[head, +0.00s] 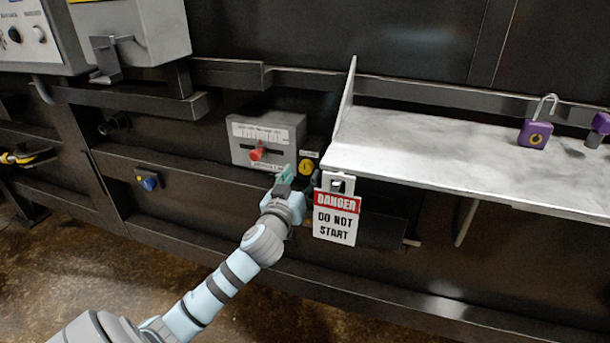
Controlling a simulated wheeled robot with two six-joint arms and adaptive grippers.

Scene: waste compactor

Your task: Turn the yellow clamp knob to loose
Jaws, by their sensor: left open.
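My left gripper (287,175) is open, just below and left of the yellow piece. Its fingers overlap the area under the grey box, and I cannot tell whether they touch anything. Dark fittings beside the fingers are partly hidden. My right gripper is not in view.
A "DANGER DO NOT START" tag (336,218) hangs close on the right, under a metal shelf (430,150). A purple padlock (535,134) stands on the shelf. A blue knob (150,183) is left.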

